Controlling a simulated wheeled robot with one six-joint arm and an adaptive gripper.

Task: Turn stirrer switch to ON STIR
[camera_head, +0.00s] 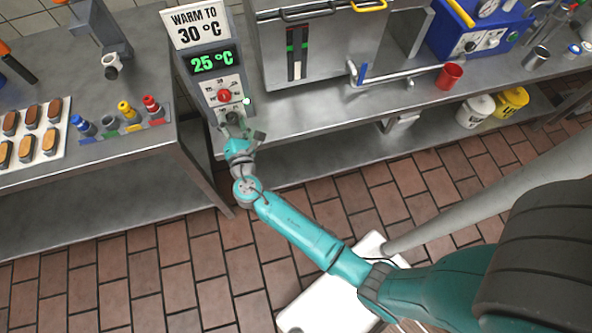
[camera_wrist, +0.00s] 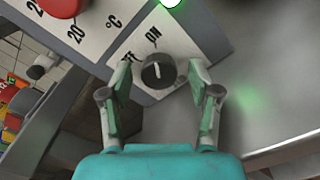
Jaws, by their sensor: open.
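The stirrer switch is a dark round knob (camera_wrist: 159,71) with a light pointer line on a white panel, close to the lettering "ON" in the wrist view. Its pointer is tilted up and to the left, toward the partly hidden lettering at left. My gripper (camera_wrist: 158,80) is open, with one finger on each side of the knob; I cannot tell if either finger touches it. In the head view my gripper (camera_head: 241,130) is at the lower end of the control panel (camera_head: 209,93) and largely hides the knob. A green light (camera_wrist: 170,3) glows above the knob.
A red knob (camera_head: 224,96) sits above the switch, below a display (camera_head: 211,62) reading 25 °C. A sign (camera_head: 195,25) says "WARM TO 30 °C". A steel tank (camera_head: 314,45) stands right of the panel. Several coloured bottles (camera_head: 125,112) stand left.

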